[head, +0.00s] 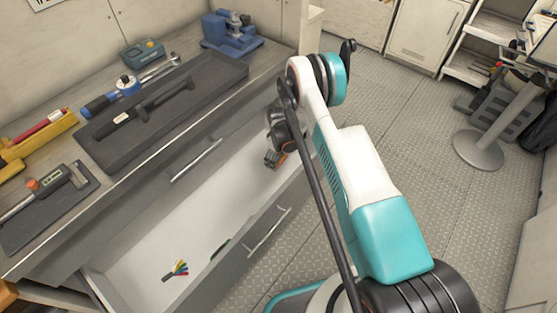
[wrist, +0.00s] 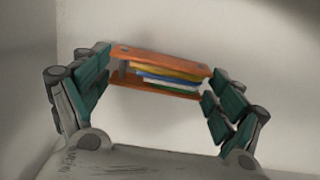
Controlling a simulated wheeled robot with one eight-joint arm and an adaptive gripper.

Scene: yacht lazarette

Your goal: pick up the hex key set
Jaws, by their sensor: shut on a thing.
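The hex key set (wrist: 155,62) appears to be the orange folding holder with yellow, white, blue and green keys between its orange sides. It lies across the gap between the two green-padded fingers of my gripper (wrist: 157,75) in the wrist view. The fingers are shut on its two ends. In the head view my gripper (head: 273,157) is low at the far end of an open drawer (head: 180,232). The set is small and hard to make out there. Whether it touches the drawer floor cannot be told.
A bundle with coloured tips (head: 176,271) lies at the drawer's near end, and a dark green item (head: 219,248) lies by its front wall. The bench above holds a dark tray (head: 155,110), a blue vise (head: 231,32) and other tools. The drawer's middle is clear.

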